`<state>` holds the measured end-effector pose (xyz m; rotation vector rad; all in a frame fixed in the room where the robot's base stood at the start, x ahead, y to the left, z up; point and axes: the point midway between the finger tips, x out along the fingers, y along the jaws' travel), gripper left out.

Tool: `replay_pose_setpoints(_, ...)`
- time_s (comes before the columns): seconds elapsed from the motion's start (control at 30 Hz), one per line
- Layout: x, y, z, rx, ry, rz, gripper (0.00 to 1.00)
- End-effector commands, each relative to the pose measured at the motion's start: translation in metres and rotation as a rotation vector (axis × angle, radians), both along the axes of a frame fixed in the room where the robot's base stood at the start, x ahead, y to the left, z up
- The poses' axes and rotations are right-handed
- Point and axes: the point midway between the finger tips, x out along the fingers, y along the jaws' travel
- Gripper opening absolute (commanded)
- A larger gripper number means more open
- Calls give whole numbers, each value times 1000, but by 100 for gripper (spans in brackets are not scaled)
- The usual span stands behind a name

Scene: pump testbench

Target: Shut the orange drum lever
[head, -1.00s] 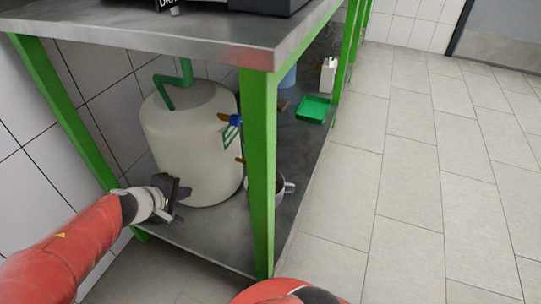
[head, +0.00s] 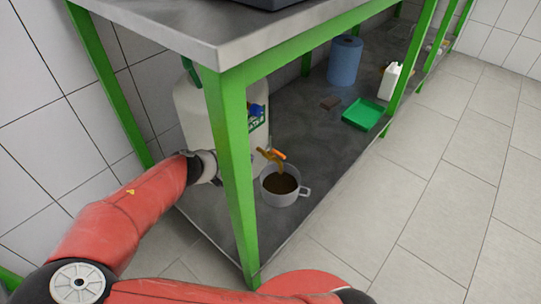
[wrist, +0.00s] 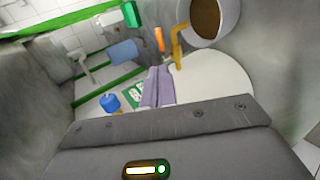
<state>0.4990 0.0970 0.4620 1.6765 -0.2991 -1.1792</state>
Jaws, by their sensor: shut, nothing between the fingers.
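The white drum (head: 192,110) stands on the lower shelf, partly hidden behind the green leg. The orange lever (head: 278,154) sits on a brass tap (head: 265,155) low on the drum's right side. A metal pot (head: 304,191) with brown liquid stands beneath the tap. In the wrist view the orange lever (wrist: 159,40) is just beyond the fingertips, beside the brass spout (wrist: 178,45). My gripper (wrist: 158,72) is shut and empty, close to the lever but seemingly apart from it. In the head view its fingers are hidden behind the leg.
The green table leg (head: 230,165) stands between the head camera and my gripper. A green tray (head: 363,114), a blue roll (head: 344,60) and a white bottle (head: 389,80) stand farther along the shelf. The floor at right is clear.

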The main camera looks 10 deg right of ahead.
Motion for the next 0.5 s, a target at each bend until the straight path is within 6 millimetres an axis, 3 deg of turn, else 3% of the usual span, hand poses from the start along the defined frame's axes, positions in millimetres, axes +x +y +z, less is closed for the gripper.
replay_pose_setpoints(0.17, 9, -14, -13, -1, 0, -5, 0)
replay_pose_setpoints(0.5, 44, -63, -53, -1, 1, -5, 0)
